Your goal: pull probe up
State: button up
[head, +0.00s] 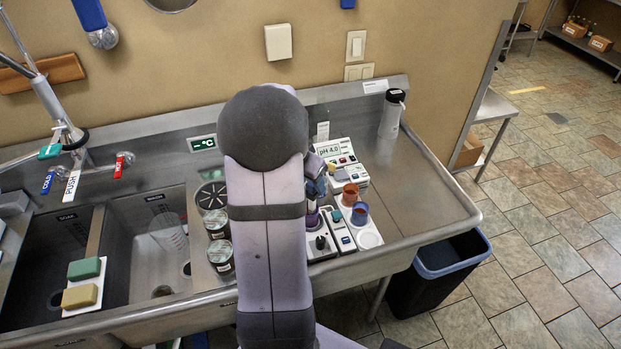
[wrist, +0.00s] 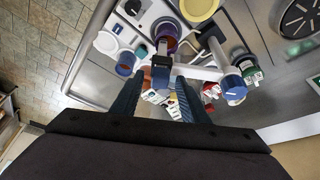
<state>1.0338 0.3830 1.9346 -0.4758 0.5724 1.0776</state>
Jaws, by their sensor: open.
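What looks like the probe (wrist: 161,62) is a dark upright piece in the wrist view, over a purple-rimmed cup (wrist: 166,36). A pale holder arm (wrist: 198,73) runs from it to a blue-capped post (wrist: 234,88). My gripper (wrist: 158,84) is open; its two blue fingers lie either side of the probe's dark top, with gaps showing. I cannot tell the height between fingers and probe. In the head view my arm hides most of the probe; a purple part (head: 312,219) shows beside it. The pH meter (head: 328,152) reads pH 4.0.
A brown cup (head: 350,194) and a blue cup (head: 360,214) stand close by on a white tray, with a white lid-like disc (head: 369,239) in front. Lidded jars (head: 220,256) stand left of my arm.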

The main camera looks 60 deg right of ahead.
grip_shut()
notch_tip(320, 180, up, 6)
jog(key=shift+d+f+p, duration=0.1)
jog(key=shift+p, duration=0.55)
jog(key=shift+w+d, duration=0.1)
jog(key=shift+c, duration=1.5)
grip_release()
jog(key=o, duration=0.3)
jog(key=shift+r, duration=0.2)
jog(key=shift+f, duration=0.1)
